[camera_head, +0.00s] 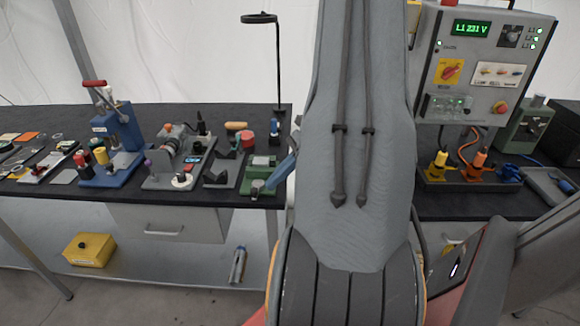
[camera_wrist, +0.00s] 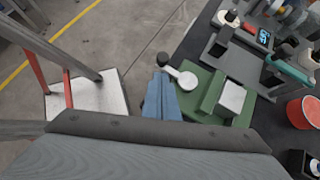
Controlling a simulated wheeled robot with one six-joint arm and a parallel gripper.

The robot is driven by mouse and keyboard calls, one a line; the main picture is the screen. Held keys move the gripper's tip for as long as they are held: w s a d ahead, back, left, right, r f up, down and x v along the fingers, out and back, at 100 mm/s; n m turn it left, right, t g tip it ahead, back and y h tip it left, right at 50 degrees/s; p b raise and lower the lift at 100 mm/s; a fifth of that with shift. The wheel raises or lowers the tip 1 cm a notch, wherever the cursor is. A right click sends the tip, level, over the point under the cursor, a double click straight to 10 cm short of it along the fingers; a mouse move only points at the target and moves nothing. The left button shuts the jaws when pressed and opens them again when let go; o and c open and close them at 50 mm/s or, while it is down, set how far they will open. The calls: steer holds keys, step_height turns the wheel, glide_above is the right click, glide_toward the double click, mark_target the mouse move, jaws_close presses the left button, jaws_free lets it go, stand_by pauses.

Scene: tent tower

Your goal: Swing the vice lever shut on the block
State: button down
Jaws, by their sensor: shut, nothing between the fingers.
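The green vice (camera_wrist: 204,104) sits at the front edge of the dark bench; it also shows in the head view (camera_head: 262,161). A pale grey block (camera_wrist: 232,97) sits in it. The lever shows as a round pale disc (camera_wrist: 188,79) with a dark knob (camera_wrist: 163,59) at its outer end. My blue gripper (camera_wrist: 160,76) is shut and empty, with its tips beside the lever, close to the knob. I cannot tell whether they touch. In the head view my gripper (camera_head: 281,174) is at the vice's right side, mostly hidden behind my arm.
A grey fixture (camera_head: 222,172) stands just left of the vice, with a red round part (camera_head: 247,140) behind. A black stand (camera_head: 278,70) rises at the back. Open floor (camera_wrist: 130,45) lies in front of the bench edge. A control panel (camera_head: 480,65) stands right.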

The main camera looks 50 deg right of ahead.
steer(key=shift+w+a, duration=0.4)
steer(key=shift+a, duration=0.45)
steer(key=shift+w+a+p, duration=0.15)
steer(key=shift+a+p, duration=0.2)
steer(key=shift+a, duration=0.25)
steer(key=d, duration=0.1)
steer(key=s+d, duration=0.1)
steer(key=d, duration=0.1)
steer(key=s+d, duration=0.1)
steer(key=shift+s+d+r+p, duration=0.1)
steer(key=shift+d+r+p, duration=0.05)
steer(key=shift+d+p, duration=0.2)
steer(key=b+v, duration=0.3)
steer(key=v, duration=0.6)
steer(key=shift+s+r, duration=0.25)
steer(key=shift+a, duration=0.1)
